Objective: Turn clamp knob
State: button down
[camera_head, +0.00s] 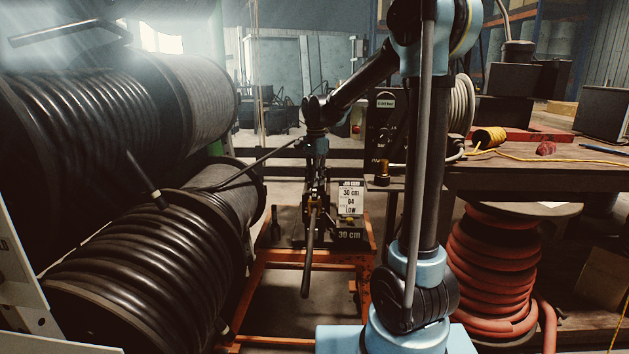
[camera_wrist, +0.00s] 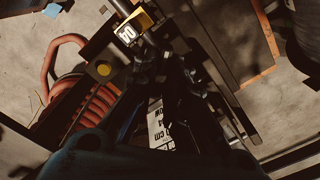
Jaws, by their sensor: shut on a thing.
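The hose crimper (camera_head: 314,205) stands on an orange frame below my arm, with a long lever hanging at its front. My gripper (camera_head: 318,172) points down onto the top of the crimper from above. In the wrist view my gripper (camera_wrist: 165,80) is a dark shape among the machine's dark parts. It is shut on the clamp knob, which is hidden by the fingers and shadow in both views. I cannot tell how far the knob is turned. A white job card (camera_head: 351,197) reading 30 cm, Q4, LOW stands right of the crimper; the card (camera_wrist: 157,125) also shows in the wrist view.
Large black hose reels (camera_head: 150,240) fill the left side. A black hose runs from them toward the crimper. A wooden bench (camera_head: 540,178) and a red hose reel (camera_head: 490,275) stand at the right. The orange frame (camera_head: 262,285) surrounds open floor below the crimper.

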jog(key=shift+w+m, duration=0.1)
jog(key=shift+m, duration=0.5)
jog(key=shift+a, duration=0.1)
jog(key=c, duration=1.6)
grip_release()
jog(key=shift+c, duration=0.2)
notch_tip(320, 180, up, 12)
